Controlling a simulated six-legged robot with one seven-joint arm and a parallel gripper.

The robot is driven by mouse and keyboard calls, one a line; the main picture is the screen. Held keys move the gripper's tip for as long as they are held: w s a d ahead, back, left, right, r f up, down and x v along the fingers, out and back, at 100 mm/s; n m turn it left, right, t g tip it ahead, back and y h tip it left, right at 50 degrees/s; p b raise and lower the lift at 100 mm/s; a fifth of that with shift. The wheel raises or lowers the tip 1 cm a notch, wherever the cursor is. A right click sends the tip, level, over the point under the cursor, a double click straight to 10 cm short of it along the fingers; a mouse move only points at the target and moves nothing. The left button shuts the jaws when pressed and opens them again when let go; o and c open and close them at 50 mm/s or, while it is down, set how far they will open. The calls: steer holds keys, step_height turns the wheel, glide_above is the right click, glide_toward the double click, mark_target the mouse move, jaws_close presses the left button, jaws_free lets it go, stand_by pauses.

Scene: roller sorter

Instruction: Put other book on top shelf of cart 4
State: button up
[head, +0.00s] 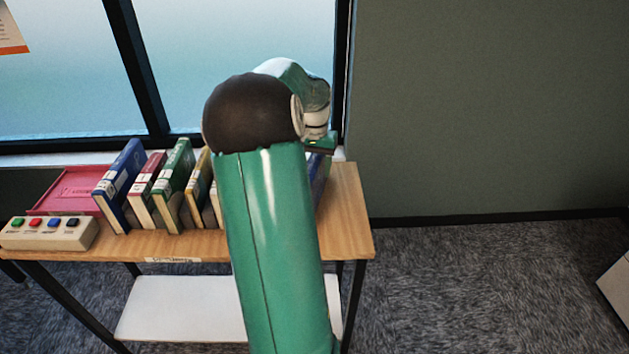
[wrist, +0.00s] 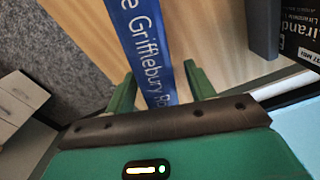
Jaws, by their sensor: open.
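In the wrist view a blue book (wrist: 147,35) with white lettering reading "Grifflebury" runs between the two fingers of my gripper (wrist: 159,74). The fingers are open, one on each side of the book, with a gap visible on the right. I cannot tell whether the left finger touches it. In the head view my arm hides most of the gripper, and part of a blue book (head: 321,172) shows at the table's right end. Several other books stand upright on the table, including a blue one (head: 120,183), a red one (head: 147,182) and a green one (head: 173,178). No cart is identifiable.
The wooden table (head: 347,215) stands below a window. A button box (head: 48,233) and red tray (head: 72,188) are at its left. A black upright piece (wrist: 261,25) and a dark book (wrist: 303,28) are nearby. A white object (head: 617,280) stands far right; carpet between is clear.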

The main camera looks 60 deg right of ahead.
steer(key=shift+c, duration=0.4)
jaws_close()
steer(key=shift+r, duration=0.1)
stand_by(0.8)
